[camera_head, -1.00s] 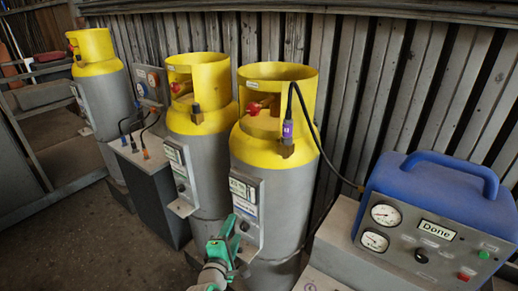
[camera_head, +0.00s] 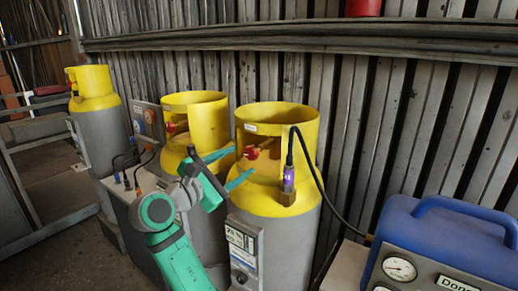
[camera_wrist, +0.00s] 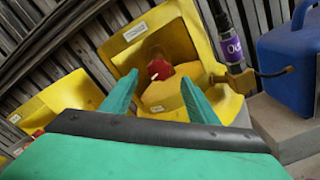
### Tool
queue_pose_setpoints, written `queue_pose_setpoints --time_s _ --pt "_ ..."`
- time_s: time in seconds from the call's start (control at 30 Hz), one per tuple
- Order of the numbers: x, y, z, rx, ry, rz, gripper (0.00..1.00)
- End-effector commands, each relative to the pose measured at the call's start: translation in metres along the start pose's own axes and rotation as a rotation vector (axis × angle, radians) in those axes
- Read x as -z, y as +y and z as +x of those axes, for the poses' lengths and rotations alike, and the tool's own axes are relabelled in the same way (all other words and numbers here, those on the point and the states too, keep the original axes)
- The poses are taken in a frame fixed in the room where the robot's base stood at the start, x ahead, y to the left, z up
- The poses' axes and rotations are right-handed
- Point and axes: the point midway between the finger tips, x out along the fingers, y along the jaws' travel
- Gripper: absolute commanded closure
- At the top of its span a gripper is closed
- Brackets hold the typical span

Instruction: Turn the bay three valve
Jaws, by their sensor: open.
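Three grey cylinders with yellow tops stand in a row in the head view: the left one (camera_head: 95,110), the middle one (camera_head: 200,235) and the right one (camera_head: 272,225). A red valve knob (camera_head: 252,152) sits inside the right cylinder's collar, and another red knob (camera_head: 170,127) shows in the middle one. I cannot read which bay is three. My green gripper (camera_head: 244,160) is open and empty, at the front left of the right collar. In the wrist view its fingers (camera_wrist: 160,76) point at a red knob (camera_wrist: 159,69) in a yellow collar, apparently without touching it.
A purple-labelled connector (camera_head: 288,180) with a black hose rises at the right cylinder's front, close to my gripper. A blue machine (camera_head: 440,235) with gauges stands at the right. A corrugated wall (camera_head: 370,120) runs behind.

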Motion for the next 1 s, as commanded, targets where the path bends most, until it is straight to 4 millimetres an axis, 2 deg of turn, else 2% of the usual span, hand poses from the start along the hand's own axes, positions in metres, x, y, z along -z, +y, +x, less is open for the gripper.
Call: queue_pose_setpoints --time_s 0.17,0.6,0.8,1.0 --pt "0.000 0.003 0.013 0.000 0.000 -0.005 0.46" --pt "-0.002 0.000 0.088 0.003 -0.002 -0.002 0.46" --pt "-0.002 0.000 0.105 0.002 -0.003 -0.002 0.46" --pt "-0.002 0.000 0.108 0.002 -0.002 -0.002 0.46"
